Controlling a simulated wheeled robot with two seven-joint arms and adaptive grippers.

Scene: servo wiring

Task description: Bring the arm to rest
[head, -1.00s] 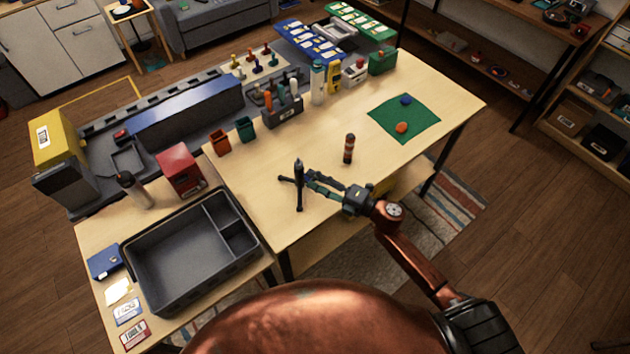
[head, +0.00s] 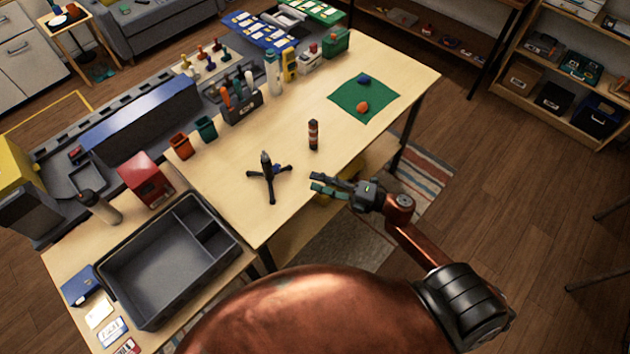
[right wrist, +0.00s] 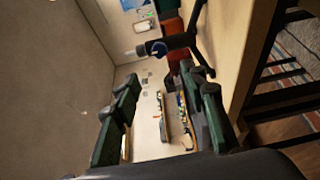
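My right gripper (head: 325,187) is in the head view at the table's near edge, its fingers spread and nothing between them. Its two dark green fingers (right wrist: 165,110) also show apart in the right wrist view. A small black tripod (head: 268,180) stands upright on the table, to the left of the gripper and apart from it. The tripod also shows in the right wrist view (right wrist: 178,42), beyond the fingers. My left gripper is not in view.
A dark striped cylinder (head: 313,135) stands just beyond the gripper. A green mat (head: 345,102) with a blue and an orange piece lies at the right. A grey divided tray (head: 150,305) sits at the lower left. Floor right of the table is open.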

